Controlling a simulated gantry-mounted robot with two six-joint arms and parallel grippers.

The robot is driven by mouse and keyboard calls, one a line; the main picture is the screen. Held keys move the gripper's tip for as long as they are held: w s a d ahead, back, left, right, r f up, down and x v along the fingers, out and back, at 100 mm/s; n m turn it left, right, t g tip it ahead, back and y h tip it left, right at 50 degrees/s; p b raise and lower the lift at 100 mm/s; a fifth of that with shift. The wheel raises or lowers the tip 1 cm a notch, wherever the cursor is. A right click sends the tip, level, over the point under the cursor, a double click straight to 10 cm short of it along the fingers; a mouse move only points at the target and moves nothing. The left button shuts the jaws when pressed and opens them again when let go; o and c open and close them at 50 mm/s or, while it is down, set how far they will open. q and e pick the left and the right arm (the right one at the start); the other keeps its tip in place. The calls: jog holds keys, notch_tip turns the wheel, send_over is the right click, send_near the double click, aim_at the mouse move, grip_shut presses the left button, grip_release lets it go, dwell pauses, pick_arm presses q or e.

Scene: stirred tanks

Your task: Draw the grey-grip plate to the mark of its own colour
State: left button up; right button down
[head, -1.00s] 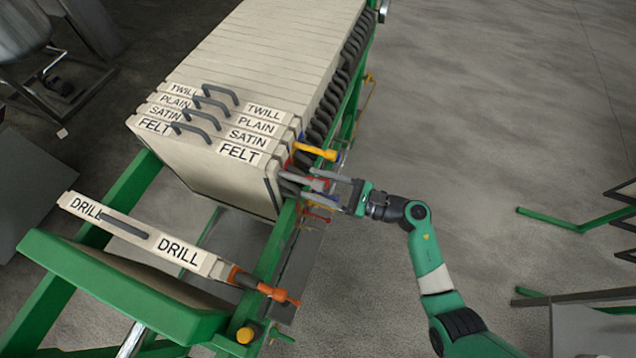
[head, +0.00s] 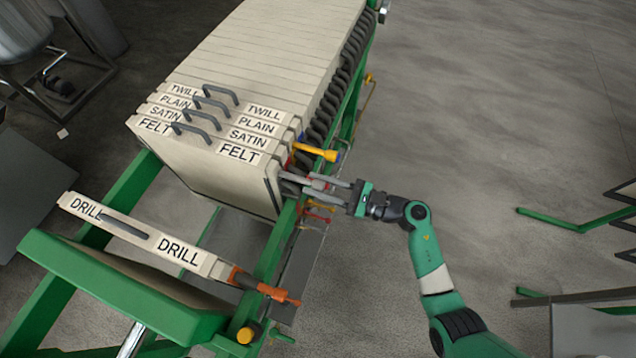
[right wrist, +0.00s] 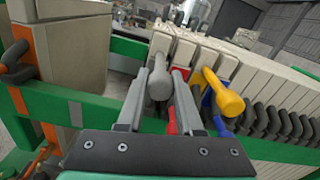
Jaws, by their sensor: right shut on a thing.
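The FELT plate (head: 215,178) is the nearest of the upright stack, with a grey grip (head: 292,178) at its right side. The grey grip also shows in the right wrist view (right wrist: 159,86). My right gripper (head: 320,184) is shut on this grip from the right, its fingers lying on either side of it (right wrist: 163,88). The FELT plate stands against the SATIN plate (head: 247,138). My left gripper is not in view.
The DRILL plate (head: 140,237) with an orange grip (head: 272,291) stands apart at the near end. A gap lies between it and FELT. A yellow grip (head: 318,152) is just behind the grey one; red and blue ones are close by. The green side rail (head: 272,248) runs alongside.

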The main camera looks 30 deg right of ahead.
dwell(0.7)
jog(key=shift+s+a, duration=0.2)
jog(key=shift+a, duration=0.1)
jog(key=s+a+p, duration=0.3)
jog(key=s+a, duration=0.5)
jog(key=a, duration=0.1)
jog(key=shift+s, duration=0.15)
jog(key=c, duration=0.6)
grip_release()
